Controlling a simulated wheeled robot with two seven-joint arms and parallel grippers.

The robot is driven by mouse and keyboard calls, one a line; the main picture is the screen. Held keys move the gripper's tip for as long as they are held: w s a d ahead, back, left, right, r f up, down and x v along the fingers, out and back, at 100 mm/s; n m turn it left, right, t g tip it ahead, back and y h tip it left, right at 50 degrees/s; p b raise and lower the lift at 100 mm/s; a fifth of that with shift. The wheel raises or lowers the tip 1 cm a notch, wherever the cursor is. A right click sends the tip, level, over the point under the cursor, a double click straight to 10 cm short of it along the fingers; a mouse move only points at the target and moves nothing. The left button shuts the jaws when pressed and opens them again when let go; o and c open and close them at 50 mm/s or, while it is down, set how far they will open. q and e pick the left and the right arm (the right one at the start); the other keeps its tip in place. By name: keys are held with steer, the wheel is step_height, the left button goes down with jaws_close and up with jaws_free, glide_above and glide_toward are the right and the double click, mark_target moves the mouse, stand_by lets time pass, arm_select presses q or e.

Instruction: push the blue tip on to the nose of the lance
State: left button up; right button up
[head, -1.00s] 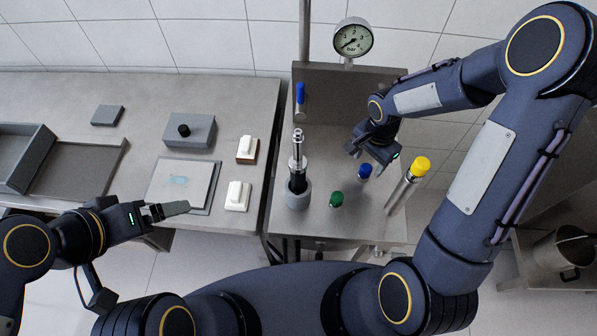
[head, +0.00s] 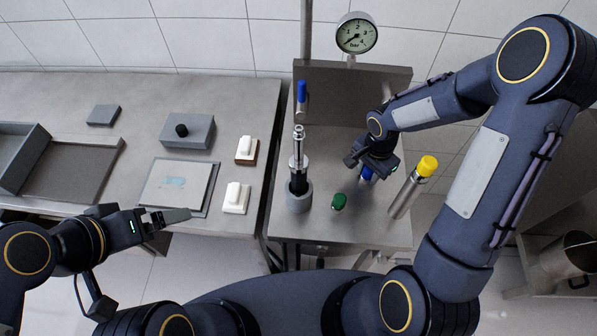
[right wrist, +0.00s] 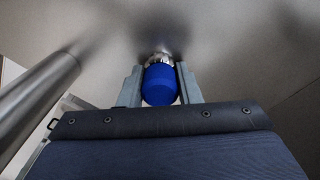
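The blue tip (head: 367,173) stands on the steel bench on the right, partly hidden by my right gripper (head: 371,167). In the right wrist view the blue tip (right wrist: 159,85) has a silver metal end and sits between the two fingers (right wrist: 160,84). The fingers flank it closely, with what looks like a thin gap, so I see no firm grip. The lance (head: 298,165), silver above and black below, stands upright in a grey round holder (head: 299,200), its bare nose (head: 298,133) at the top. My left gripper (head: 165,217) is over the left table's front edge, its finger gap unclear.
A green tip (head: 338,201) stands left of the blue one. A leaning steel cylinder with a yellow cap (head: 427,166) is close on the right. A blue-handled valve (head: 301,92) and a gauge (head: 356,33) are behind. The left table (head: 70,90) holds blocks and trays.

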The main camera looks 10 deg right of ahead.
steer(key=c, duration=0.4)
steer(key=shift+r+p, duration=2.35)
steer(key=shift+r, duration=1.35)
arm_select(q)
step_height(320, 180, up, 5)
steer(key=shift+f, duration=0.2)
